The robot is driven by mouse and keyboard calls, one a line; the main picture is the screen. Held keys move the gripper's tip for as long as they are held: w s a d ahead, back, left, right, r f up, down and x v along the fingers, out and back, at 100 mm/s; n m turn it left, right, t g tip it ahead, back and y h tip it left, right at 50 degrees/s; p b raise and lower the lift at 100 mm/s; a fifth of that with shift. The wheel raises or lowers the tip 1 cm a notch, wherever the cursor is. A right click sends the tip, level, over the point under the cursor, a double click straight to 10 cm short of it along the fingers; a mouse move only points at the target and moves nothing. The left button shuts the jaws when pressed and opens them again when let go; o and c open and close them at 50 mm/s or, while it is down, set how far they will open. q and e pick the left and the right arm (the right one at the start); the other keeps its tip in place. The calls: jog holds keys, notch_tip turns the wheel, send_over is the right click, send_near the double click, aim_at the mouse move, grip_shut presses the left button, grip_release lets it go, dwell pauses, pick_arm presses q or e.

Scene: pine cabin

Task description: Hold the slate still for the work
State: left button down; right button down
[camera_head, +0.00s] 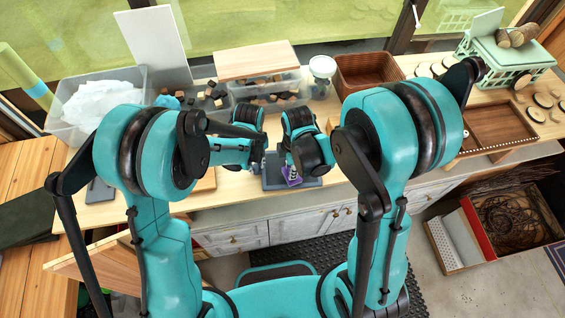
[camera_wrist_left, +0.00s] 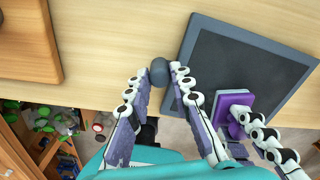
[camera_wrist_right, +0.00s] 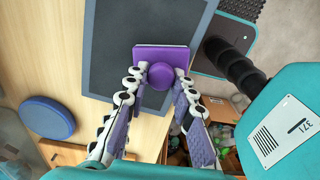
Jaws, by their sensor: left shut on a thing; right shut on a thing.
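The slate (camera_head: 312,183), a dark board with a grey frame, lies flat on the pale worktop near its front edge. It also shows in the left wrist view (camera_wrist_left: 240,62) and the right wrist view (camera_wrist_right: 120,25). My left gripper (camera_wrist_left: 158,76) is shut on a dark grey rounded knob (camera_wrist_left: 159,68) at the slate's left edge; I cannot tell whether the knob is joined to the frame. My right gripper (camera_wrist_right: 161,78) is shut on the round knob of a purple block (camera_wrist_right: 150,54), which rests on the slate. The pads hide part of both knobs.
A wooden board (camera_wrist_left: 25,40) lies left of the slate. A blue disc (camera_wrist_right: 47,118) lies on the worktop near it. Behind stand a clear bin with dark blocks (camera_head: 268,91), a lidded tub (camera_head: 322,68) and a brown basket (camera_head: 368,72). My arms cover much of the worktop.

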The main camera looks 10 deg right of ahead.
jog(key=shift+d+r, duration=0.15)
jog(key=shift+d, duration=1.2)
jog(key=shift+f, duration=0.25)
jog(key=shift+a, duration=1.15)
jog(key=shift+a+r, duration=0.25)
notch_tip(320, 180, up, 3)
jog(key=shift+d+r, duration=0.1)
jog(key=shift+r, duration=2.45)
jog(key=shift+f, duration=0.25)
